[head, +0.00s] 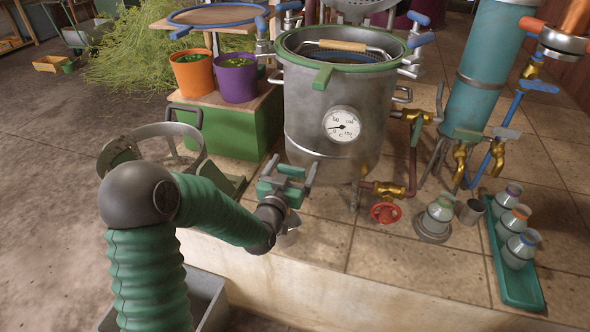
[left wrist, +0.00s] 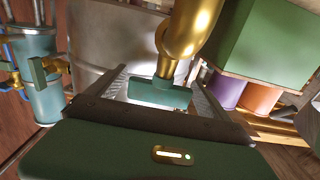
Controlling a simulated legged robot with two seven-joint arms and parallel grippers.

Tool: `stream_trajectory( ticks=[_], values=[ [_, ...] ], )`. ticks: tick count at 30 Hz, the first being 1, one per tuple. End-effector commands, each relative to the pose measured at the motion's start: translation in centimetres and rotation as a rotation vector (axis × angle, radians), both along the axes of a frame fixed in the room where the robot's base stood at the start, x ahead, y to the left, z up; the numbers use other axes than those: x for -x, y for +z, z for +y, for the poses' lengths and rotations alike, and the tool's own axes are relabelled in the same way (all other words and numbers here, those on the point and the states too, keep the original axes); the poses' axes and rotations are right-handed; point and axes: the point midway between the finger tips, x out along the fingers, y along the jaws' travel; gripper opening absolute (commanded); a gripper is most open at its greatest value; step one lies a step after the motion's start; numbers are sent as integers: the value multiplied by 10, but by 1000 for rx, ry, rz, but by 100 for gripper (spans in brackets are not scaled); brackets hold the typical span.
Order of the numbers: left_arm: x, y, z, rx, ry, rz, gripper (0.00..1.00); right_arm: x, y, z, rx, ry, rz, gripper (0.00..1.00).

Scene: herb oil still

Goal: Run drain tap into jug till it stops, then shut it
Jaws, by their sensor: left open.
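My left gripper (head: 290,168) is open at the front left of the steel still pot (head: 318,108). In the left wrist view a brass tap (left wrist: 190,28) with a green lever (left wrist: 158,93) shows at the open jaws. The lever lies between the two fingers, with gaps at its sides; I cannot tell whether either finger touches it. In the head view my gripper mostly hides this tap. A grey metal vessel (head: 289,232), perhaps the jug, stands below my gripper, partly hidden by my wrist. No flow is visible. My right gripper is not in view.
A red valve wheel (head: 385,213) on brass pipework is right of my gripper. A green crate (head: 230,130) with orange and purple pots stands behind left.

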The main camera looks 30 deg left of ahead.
Motion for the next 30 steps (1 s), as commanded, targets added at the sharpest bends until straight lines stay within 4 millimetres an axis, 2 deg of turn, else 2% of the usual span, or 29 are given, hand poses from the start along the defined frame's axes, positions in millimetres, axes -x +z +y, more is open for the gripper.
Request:
stream_trajectory(
  ticks=[4,11,14,25,26,30],
  values=[
    [-12,0,3,1,0,0,91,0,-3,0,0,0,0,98],
    [-13,0,3,0,0,1,91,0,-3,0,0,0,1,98],
    [-13,0,3,0,0,1,80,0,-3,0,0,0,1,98],
    [-13,0,3,0,0,1,32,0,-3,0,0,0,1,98],
    [-13,0,3,0,0,1,29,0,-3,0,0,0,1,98],
    [-13,-1,3,0,4,1,29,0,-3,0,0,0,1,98]
  ],
)
